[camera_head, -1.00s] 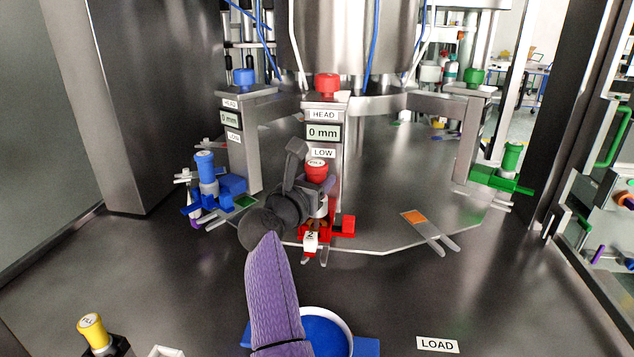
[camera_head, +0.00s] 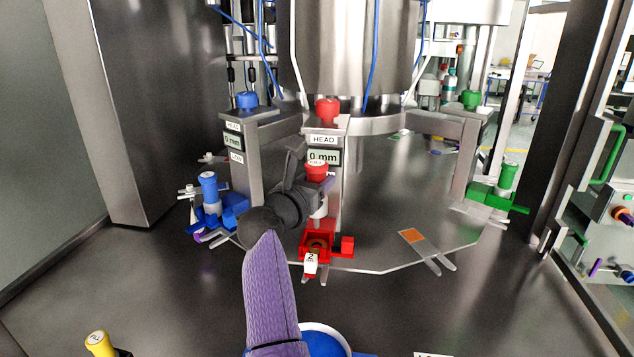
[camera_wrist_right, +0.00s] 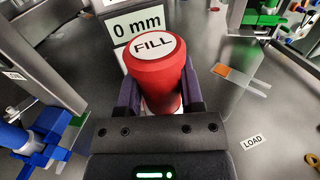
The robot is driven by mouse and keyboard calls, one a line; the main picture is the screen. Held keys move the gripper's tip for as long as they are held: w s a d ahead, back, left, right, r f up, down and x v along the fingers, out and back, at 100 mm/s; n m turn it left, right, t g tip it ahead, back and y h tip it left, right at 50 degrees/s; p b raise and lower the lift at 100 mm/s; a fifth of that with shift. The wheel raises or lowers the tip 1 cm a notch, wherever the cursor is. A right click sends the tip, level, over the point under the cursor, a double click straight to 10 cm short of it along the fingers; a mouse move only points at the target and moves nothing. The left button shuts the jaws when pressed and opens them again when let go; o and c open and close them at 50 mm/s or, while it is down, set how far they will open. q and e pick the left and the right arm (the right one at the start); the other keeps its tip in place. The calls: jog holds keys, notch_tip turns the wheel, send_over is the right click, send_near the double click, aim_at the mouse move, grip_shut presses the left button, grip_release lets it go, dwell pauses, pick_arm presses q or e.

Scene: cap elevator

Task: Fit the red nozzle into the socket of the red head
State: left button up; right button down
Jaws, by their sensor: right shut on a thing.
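The red nozzle (camera_head: 317,172), with a red cap marked FILL and a pale lower body, is held upright in front of the red head's post. It also shows in the right wrist view (camera_wrist_right: 158,65). My right gripper (camera_head: 312,198) is shut on it. The red head has a red knob (camera_head: 327,110) on top and a red block (camera_head: 347,247) low on its front. The open round socket (camera_head: 317,245) is in this block, below the nozzle, with a visible gap between them. The nozzle's lower tip is partly hidden by the gripper. My left gripper is not in view.
A blue head with a blue nozzle (camera_head: 209,186) stands left. A green one (camera_head: 508,174) stands right. A white tag (camera_head: 311,263) hangs on the red block's front. A plate with an orange patch (camera_head: 412,237) lies right of it. A yellow-capped nozzle (camera_head: 99,343) is front left.

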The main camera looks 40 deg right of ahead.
jog(key=shift+r+p, duration=0.8)
jog(key=shift+r, duration=0.4)
